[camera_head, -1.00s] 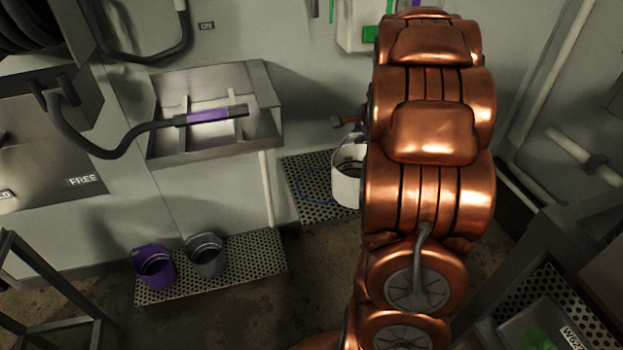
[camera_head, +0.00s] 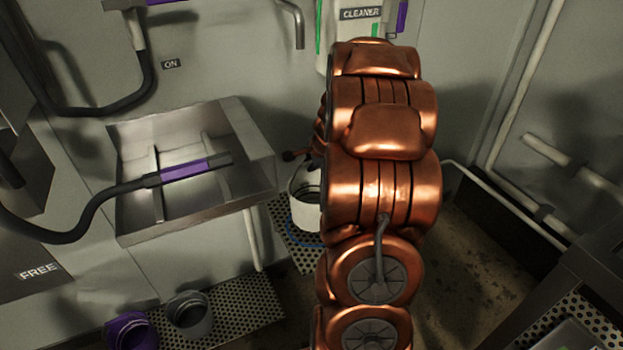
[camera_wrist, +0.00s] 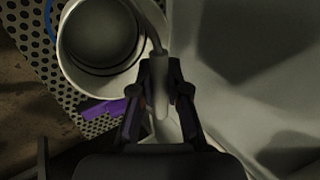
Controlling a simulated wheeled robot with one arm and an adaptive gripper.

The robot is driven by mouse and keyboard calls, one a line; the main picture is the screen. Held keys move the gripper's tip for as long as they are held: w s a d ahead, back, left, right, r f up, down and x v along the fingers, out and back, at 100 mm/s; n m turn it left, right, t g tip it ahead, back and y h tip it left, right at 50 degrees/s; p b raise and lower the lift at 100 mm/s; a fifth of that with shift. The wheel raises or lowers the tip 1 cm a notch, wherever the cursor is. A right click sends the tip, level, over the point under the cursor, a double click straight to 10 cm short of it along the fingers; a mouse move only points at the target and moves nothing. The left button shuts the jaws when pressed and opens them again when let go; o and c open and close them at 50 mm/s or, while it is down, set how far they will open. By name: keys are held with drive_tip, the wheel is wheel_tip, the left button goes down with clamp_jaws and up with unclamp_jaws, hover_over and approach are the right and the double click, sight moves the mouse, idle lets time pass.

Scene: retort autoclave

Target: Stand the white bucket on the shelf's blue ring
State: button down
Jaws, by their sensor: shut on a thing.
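The white bucket (camera_head: 304,212) is upright, partly hidden behind my copper arm in the head view. In the wrist view the bucket (camera_wrist: 64,62) shows from above, its mouth open and empty-looking. My gripper (camera_wrist: 160,72) is shut on the bucket's handle, to the right of the mouth. The perforated shelf (camera_head: 282,212) lies below the bucket. Part of the blue ring (camera_head: 297,243) shows as an arc under the bucket's front edge; an arc of the ring (camera_wrist: 49,18) also shows beside the bucket's left rim. I cannot tell whether the bucket touches the shelf.
A steel sink (camera_head: 190,180) with a purple-gripped hose is left of the bucket. A cleaner container (camera_head: 345,30) hangs on the wall. A purple piece (camera_wrist: 103,108) lies near my gripper.

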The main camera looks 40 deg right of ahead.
drive_tip(key=shift+f, duration=2.3)
drive_tip(key=c, duration=1.2)
unclamp_jaws()
drive_tip(key=v, duration=1.2)
